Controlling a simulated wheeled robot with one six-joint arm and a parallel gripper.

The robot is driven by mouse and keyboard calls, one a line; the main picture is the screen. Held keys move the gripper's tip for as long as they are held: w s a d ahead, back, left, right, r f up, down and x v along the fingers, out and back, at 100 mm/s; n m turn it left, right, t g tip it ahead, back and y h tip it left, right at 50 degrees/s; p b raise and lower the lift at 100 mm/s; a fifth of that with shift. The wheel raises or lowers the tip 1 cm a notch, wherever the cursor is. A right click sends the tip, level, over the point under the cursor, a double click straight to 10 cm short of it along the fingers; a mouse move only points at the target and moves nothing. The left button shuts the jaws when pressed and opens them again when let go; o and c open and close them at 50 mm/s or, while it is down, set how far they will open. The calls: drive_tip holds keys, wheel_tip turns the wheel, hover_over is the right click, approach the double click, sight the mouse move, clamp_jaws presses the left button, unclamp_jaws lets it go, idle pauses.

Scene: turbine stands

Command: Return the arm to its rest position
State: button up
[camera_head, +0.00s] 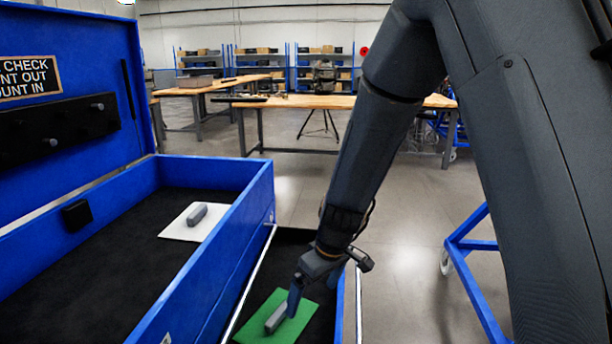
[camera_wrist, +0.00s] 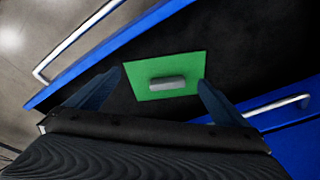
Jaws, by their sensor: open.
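My arm reaches down from the upper right in the head view, and my gripper (camera_head: 294,300) is low over an open drawer. In the wrist view my gripper (camera_wrist: 150,95) has its two blue fingers spread wide apart, with nothing between their tips. A grey block (camera_wrist: 167,83) lies on a green sheet (camera_wrist: 140,90) just beyond the fingertips. In the head view the grey block (camera_head: 276,318) and green sheet (camera_head: 290,330) show beside and partly behind the fingers. I cannot tell whether a finger touches the block.
A blue wheeled frame (camera_head: 470,243) stands right. Wooden workbenches (camera_head: 330,102) stand behind, with open floor between.

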drive_tip(key=s+d+r+m+h, duration=0.1)
drive_tip(key=s+d+r+m, duration=0.2)
drive_tip(key=s+d, duration=0.5)
drive_tip(key=s+d+r+m+h, duration=0.1)
drive_tip(key=s+d+r+m, duration=0.3)
drive_tip(key=s+d, duration=0.4)
drive_tip(key=shift+d+r+m+g, duration=0.25)
drive_tip(key=shift+d+m+g, duration=0.15)
drive_tip(key=shift+d+m, duration=0.6)
